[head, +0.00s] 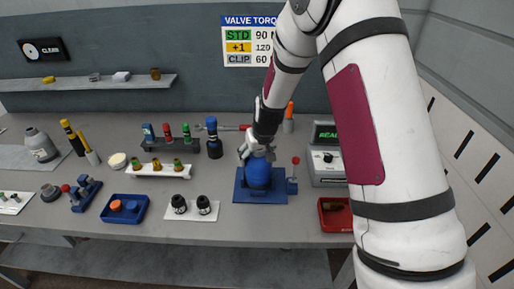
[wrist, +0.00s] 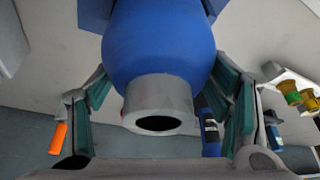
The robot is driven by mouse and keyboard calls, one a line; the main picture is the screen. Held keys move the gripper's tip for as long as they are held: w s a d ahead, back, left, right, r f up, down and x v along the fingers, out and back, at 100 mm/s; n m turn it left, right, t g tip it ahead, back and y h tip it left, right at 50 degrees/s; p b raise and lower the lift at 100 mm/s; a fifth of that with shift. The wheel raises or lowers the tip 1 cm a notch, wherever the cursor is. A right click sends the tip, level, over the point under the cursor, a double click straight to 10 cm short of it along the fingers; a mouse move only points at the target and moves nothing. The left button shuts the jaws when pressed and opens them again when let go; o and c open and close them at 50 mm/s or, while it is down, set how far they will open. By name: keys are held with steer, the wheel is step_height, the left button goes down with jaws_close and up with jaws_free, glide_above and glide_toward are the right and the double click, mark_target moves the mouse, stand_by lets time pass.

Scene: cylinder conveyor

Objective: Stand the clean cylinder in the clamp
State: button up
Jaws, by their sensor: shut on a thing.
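A blue cylinder (head: 258,173) with a grey neck stands roughly upright on the blue clamp base (head: 242,198). Whether its bottom rests fully on the base is hard to tell. In the wrist view the blue cylinder (wrist: 160,50) fills the middle, its grey neck with a dark open mouth facing the camera. My gripper (head: 257,152) is shut on the cylinder near its shoulder, with green-padded fingers on either side; the wrist view shows my gripper (wrist: 165,95) too. The clamp's red-knobbed lever (head: 294,162) stands upright to the right of the cylinder. The clamp's jaws are hidden.
A grey cylinder (head: 40,145) stands at the far left. A white plate with two black fittings (head: 204,205) lies to the left of the clamp. A red tray (head: 335,214) and a grey device with a green display (head: 327,132) are at the right. A dark blue bottle (head: 213,143) stands behind.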

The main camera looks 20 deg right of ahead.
steer(key=shift+f, duration=0.5)
steer(key=shift+f, duration=0.1)
steer(key=o, duration=1.9)
steer(key=shift+f, duration=0.15)
steer(key=shift+o, duration=0.2)
